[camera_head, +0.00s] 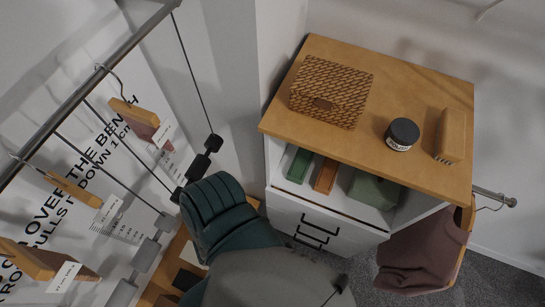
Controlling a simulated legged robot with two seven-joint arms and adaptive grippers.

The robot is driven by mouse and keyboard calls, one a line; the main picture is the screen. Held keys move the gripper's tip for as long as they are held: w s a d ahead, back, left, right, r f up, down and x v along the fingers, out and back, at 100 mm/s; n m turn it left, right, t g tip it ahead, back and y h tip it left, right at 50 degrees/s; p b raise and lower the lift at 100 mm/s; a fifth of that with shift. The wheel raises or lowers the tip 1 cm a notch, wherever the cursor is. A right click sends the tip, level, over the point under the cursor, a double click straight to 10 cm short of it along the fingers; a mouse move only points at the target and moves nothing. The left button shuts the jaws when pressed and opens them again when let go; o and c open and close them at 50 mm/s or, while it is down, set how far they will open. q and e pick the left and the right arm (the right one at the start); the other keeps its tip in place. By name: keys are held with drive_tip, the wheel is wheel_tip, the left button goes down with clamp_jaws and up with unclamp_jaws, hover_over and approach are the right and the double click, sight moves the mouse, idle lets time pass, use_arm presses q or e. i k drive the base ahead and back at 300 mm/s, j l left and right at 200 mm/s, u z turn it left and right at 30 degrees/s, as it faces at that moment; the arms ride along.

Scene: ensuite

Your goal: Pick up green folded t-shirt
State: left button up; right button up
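A soft-looking muted green item (374,190), which looks like the folded t-shirt, lies in the open compartment under the wooden top of a white cabinet (325,207). It is on the right of the visible row. The cabinet top hides its rear part. Neither of my grippers can be made out in the view, and nothing is seen touching the green item.
A narrow green item (299,165) and an orange-brown one (327,175) lie left of it. A woven box (331,91), dark-lidded jar (402,134) and wooden block (450,136) stand on top. A mauve garment (420,254) hangs at right. Teal ridged shape (217,208) fills lower centre.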

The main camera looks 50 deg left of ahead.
sight(297, 171)
drive_tip(key=u, duration=0.4)
drive_tip(key=l+u, duration=0.15)
drive_tip(key=u, duration=0.6)
drive_tip(key=k+l+u, duration=0.1)
drive_tip(key=u, duration=0.25)
